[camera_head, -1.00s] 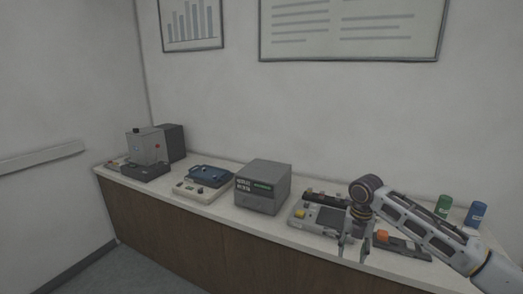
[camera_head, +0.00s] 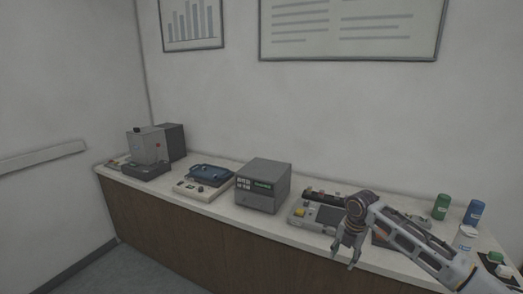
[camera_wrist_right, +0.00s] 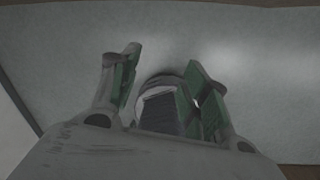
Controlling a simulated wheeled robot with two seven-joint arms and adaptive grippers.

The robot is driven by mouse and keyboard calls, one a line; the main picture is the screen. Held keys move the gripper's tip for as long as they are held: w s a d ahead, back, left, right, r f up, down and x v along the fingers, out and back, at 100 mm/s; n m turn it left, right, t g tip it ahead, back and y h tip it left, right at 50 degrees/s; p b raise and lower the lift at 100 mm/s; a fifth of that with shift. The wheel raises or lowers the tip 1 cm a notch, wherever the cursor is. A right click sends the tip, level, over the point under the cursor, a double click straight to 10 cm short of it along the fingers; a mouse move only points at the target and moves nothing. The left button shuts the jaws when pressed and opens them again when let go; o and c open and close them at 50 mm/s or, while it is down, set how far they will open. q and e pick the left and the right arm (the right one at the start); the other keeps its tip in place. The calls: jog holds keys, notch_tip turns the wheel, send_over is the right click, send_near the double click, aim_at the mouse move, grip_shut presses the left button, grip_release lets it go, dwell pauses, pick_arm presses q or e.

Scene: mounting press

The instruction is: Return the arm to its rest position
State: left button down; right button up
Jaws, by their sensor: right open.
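My right arm comes in from the right in the head view, and its gripper (camera_head: 345,258) hangs with fingers down over the counter's front edge, in front of a grey device with a yellow button (camera_head: 300,212). My left gripper is in neither view.
The long white counter (camera_head: 228,212) carries a grey box with a display (camera_head: 264,186), a blue-topped device (camera_head: 209,174) and a grey machine (camera_head: 147,148). Green (camera_head: 441,206), blue (camera_head: 474,212) and white (camera_head: 465,238) bottles stand at the right. Space in front of the counter is clear.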

notch_tip(320, 180, down, 23)
jog(key=m+t, duration=0.2)
jog(key=m, duration=0.7)
jog(key=s+d+f+m, duration=0.1)
jog(key=s+f+m, duration=0.35)
jog(key=f, duration=0.55)
jog(key=s+d+f+m, duration=0.1)
jog(key=s+f+m, duration=0.2)
jog(key=s+f, duration=0.45)
jog(key=s+a+f+m, duration=0.1)
jog(key=s+f+m, duration=0.2)
jog(key=s+f, duration=0.4)
jog(key=s+a+f+m+g, duration=0.1)
jog(key=s+f+m, duration=0.2)
jog(key=s, duration=1.9)
jog(key=s+a+f+m, duration=0.2)
jog(key=s+f+m, duration=0.1)
jog(key=s+f, duration=0.9)
jog(key=shift+s+g+h, duration=0.3)
jog(key=shift+s+g, duration=0.1)
jog(key=shift+s, duration=0.85)
